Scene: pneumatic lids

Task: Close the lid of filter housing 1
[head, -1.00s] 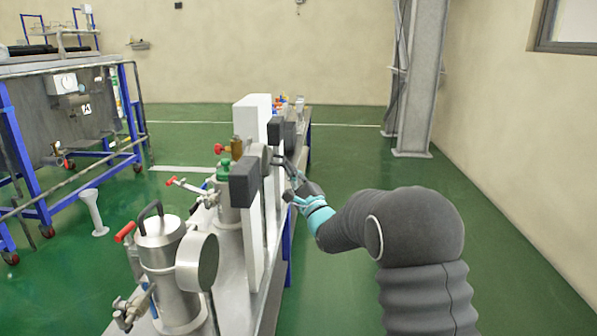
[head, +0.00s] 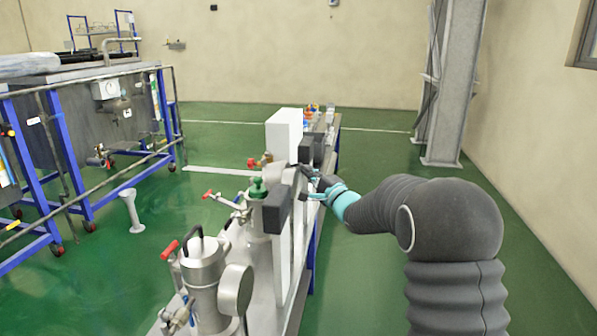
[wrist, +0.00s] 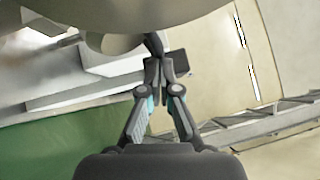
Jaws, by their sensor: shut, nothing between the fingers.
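Metal filter housings stand in a row on the bench (head: 262,318). The nearest housing (head: 204,272) has a black handle on top and a round grey disc (head: 236,290) at its right. Behind it is a housing with a green top fitting (head: 258,188). I cannot tell which housing is number 1. My gripper (head: 307,182) is at the bench's right side, by the upright white and grey panels, partly hidden by them. In the wrist view my gripper (wrist: 154,62) is shut and empty, its fingertips just below a large curved grey rim (wrist: 150,12), possibly a lid; contact is unclear.
A tall white block (head: 284,135) and a dark grey block (head: 274,212) rise from the bench near my gripper. A blue-framed cart (head: 75,155) stands left. A steel column (head: 448,95) stands at the back right. Green floor right of the bench is clear.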

